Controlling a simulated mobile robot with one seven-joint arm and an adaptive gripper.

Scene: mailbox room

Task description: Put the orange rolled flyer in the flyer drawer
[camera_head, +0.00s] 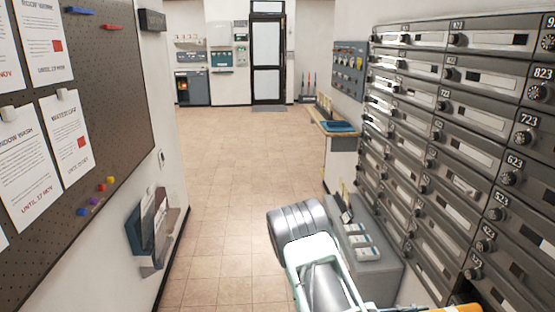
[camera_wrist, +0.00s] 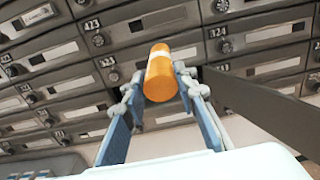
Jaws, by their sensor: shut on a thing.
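In the wrist view the orange rolled flyer (camera_wrist: 162,75) sits between the two blue-grey fingers of my gripper (camera_wrist: 160,88), which are shut on it. One end of the roll points toward the mailbox wall, and the fingers hide part of its sides. In the head view only a bit of the orange roll (camera_head: 460,308) shows at the bottom edge, right of my arm. No drawer is clearly marked as the flyer drawer. A low grey cabinet (camera_head: 385,268) with white-labelled items on it stands beneath the mailboxes, partly hidden by my arm.
A wall of numbered grey mailboxes (camera_head: 470,110) fills the right side. A dark flat panel (camera_wrist: 265,115) juts out at the right in the wrist view. A noticeboard (camera_head: 100,110) and a wall rack (camera_head: 152,228) are at the left. The tiled floor (camera_head: 235,170) between is clear.

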